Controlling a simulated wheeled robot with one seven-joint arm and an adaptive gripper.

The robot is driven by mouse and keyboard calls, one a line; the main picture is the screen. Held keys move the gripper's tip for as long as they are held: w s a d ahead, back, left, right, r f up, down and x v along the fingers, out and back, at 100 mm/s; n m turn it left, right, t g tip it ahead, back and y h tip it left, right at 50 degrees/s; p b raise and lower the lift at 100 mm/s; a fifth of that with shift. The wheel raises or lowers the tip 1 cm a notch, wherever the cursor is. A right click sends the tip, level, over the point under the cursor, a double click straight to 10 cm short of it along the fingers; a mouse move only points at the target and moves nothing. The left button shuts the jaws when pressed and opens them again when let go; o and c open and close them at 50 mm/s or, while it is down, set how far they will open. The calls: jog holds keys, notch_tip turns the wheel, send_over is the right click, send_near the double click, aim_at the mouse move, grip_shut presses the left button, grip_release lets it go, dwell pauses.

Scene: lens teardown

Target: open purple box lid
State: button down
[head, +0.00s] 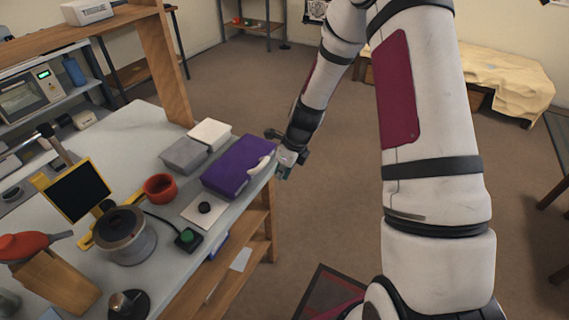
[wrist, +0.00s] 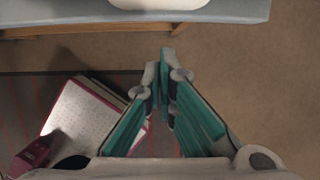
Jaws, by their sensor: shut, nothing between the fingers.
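The purple box (head: 228,168) sits near the right edge of the workbench, and its lid looks closed. A pale handle (head: 261,163) is on its right-hand side. My gripper (head: 284,172) is just off the bench edge, to the right of the box and apart from it. In the wrist view my teal fingers (wrist: 161,60) are together at the tips, with nothing between them. A whitish shape (wrist: 160,4) is cut off at the top of that view; I cannot tell whether it is the handle.
The workbench (head: 137,122) also holds a white container (head: 210,132), a grey container (head: 184,155), a red bowl (head: 160,188) and a green button (head: 187,238).

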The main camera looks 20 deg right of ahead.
jog(key=shift+w+a+r+p, duration=0.25)
jog(key=shift+w+a+p, duration=0.15)
jog(key=shift+w+a, duration=0.75)
jog(key=shift+w+d, duration=0.1)
jog(key=shift+d, duration=0.05)
jog(key=shift+r, duration=0.1)
